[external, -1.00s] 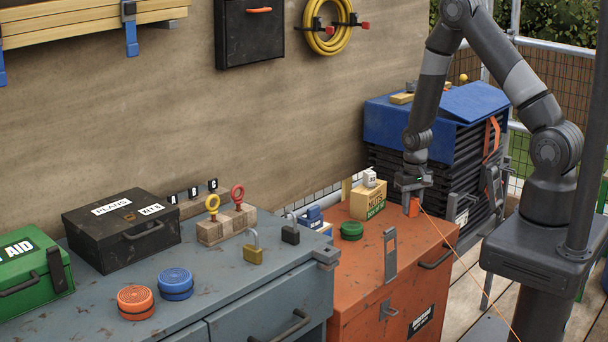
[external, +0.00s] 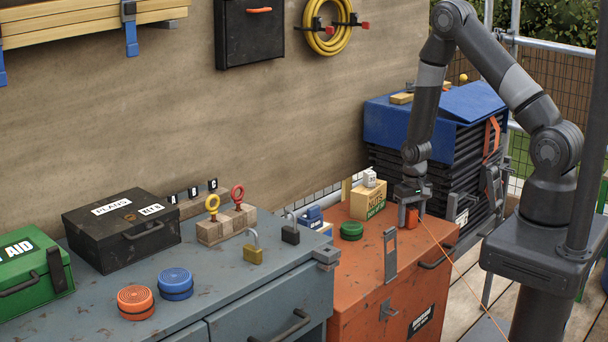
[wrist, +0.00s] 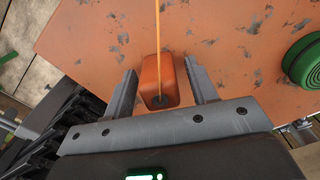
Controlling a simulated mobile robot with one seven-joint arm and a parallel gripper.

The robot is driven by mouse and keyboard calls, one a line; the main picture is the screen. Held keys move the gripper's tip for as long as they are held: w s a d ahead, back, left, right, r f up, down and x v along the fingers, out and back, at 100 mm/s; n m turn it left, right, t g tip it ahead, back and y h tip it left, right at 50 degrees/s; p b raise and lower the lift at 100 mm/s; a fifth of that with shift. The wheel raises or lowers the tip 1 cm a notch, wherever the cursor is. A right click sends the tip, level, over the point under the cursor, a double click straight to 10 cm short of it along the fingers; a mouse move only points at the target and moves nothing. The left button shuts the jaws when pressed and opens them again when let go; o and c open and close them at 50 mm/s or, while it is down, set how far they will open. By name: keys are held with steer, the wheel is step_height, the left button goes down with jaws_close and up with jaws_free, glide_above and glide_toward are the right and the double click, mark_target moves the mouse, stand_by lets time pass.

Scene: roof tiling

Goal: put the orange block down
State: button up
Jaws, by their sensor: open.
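The orange block (external: 411,217) stands on the top of the orange chest (external: 375,228), near its right end. In the wrist view the block (wrist: 152,72) lies between the two fingers, with a visible gap on each side. My gripper (wrist: 160,85) is open around the block and does not appear to press on it. In the external view my gripper (external: 409,205) is low over the chest top, pointing down. A thin orange line runs from the block across the wrist view.
A green round tin (external: 351,231) and a wooden box (external: 368,199) stand left of the block on the chest. A latch plate (external: 390,253) is at the front edge. A blue-covered black stack (external: 440,120) stands close behind my gripper.

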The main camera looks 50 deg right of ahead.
steer(key=shift+r, duration=0.1)
step_height(320, 180, up, 12)
step_height(320, 180, up, 20)
steer(key=r+n+t, duration=0.1)
steer(key=n+t, duration=0.1)
steer(key=t, duration=0.1)
glide_above(412, 209)
steer(key=s+a, duration=0.2)
steer(key=s, duration=0.3)
steer(key=s+a+r+n+t, duration=0.1)
steer(key=s+r+n+t, duration=0.1)
steer(key=s+r, duration=1)
steer(key=shift+s+a+n+t, duration=0.3)
steer(key=shift+s+a, duration=0.1)
steer(key=shift+s, duration=0.5)
